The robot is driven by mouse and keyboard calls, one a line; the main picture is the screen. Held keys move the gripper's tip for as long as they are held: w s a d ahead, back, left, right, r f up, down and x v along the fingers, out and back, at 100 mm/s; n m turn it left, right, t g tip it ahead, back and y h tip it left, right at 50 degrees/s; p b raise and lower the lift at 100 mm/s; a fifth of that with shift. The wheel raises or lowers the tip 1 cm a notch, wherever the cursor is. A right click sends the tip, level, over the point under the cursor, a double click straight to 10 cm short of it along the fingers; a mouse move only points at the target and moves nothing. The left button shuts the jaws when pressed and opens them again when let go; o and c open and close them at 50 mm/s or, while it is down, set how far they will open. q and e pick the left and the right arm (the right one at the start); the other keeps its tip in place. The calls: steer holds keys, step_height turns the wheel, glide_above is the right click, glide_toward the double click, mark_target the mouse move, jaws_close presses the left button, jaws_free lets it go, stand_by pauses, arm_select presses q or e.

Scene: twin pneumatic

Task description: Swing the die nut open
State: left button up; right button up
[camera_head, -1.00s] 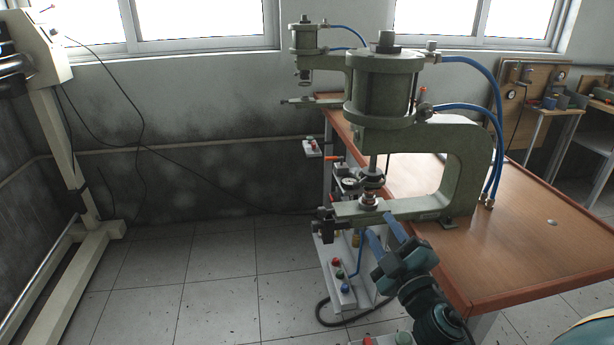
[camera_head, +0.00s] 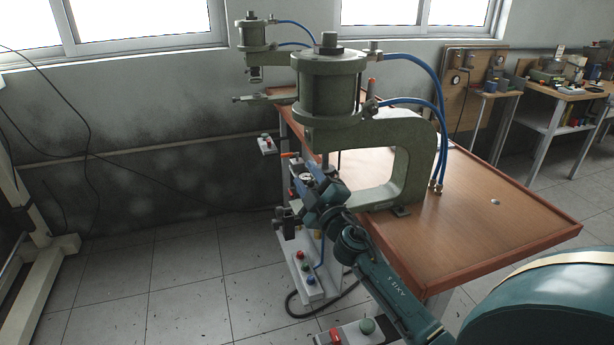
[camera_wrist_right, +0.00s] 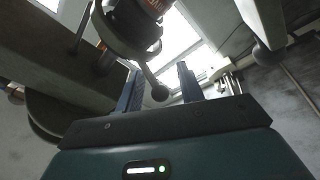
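The near green press (camera_head: 328,85) stands at the left edge of the orange-brown table. My right gripper (camera_head: 312,188) is at the front of this press and hides its die area in the head view. In the right wrist view a dark round nut-like part (camera_wrist_right: 128,28), seen from below, has a short lever ending in a dark ball (camera_wrist_right: 160,93). I take it to be the die nut. The ball shows between the two blue fingers of my right gripper (camera_wrist_right: 160,72), which are apart; contact cannot be told. My left gripper is out of view.
The table top (camera_head: 480,205) is mostly clear to the right of the press. Blue air hoses (camera_head: 438,95) arch behind it. A second press (camera_head: 252,40) stands farther back. A control box with coloured buttons (camera_head: 306,275) is below the near press.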

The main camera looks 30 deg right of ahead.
steer(key=shift+w, duration=0.2)
jaws_close()
stand_by(0.3)
